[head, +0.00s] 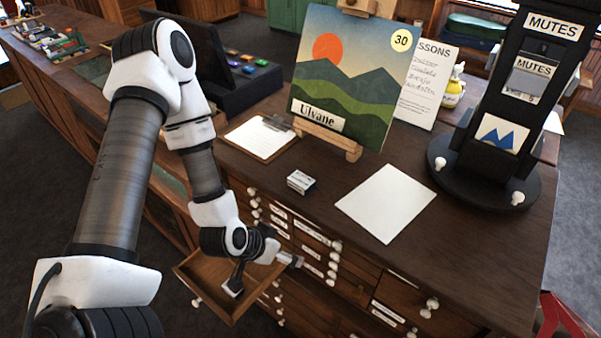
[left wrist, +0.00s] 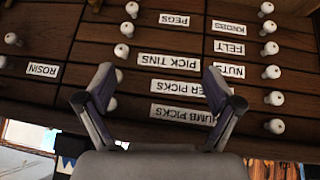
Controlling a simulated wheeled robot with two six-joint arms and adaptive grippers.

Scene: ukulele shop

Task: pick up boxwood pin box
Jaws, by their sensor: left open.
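A small box (head: 300,182) with a pale top and darker side lies on the wooden counter, left of the white sheet. Its print is too small to read, so I cannot tell if it is the boxwood pin box. My left gripper (head: 264,275) is open and empty, below the counter top in front of the drawer fronts, beside an open drawer (head: 197,280). In the left wrist view, the open fingers (left wrist: 160,78) face labelled drawers, with nothing visible between them. The small box is not in that view. My right gripper is not in view.
A white sheet (head: 386,203), a clipboard (head: 260,138), a landscape picture (head: 345,80) on an easel and a black mutes stand (head: 490,165) occupy the counter. White knobs stick out from the drawers. The pulled-out drawer's visible floor looks bare.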

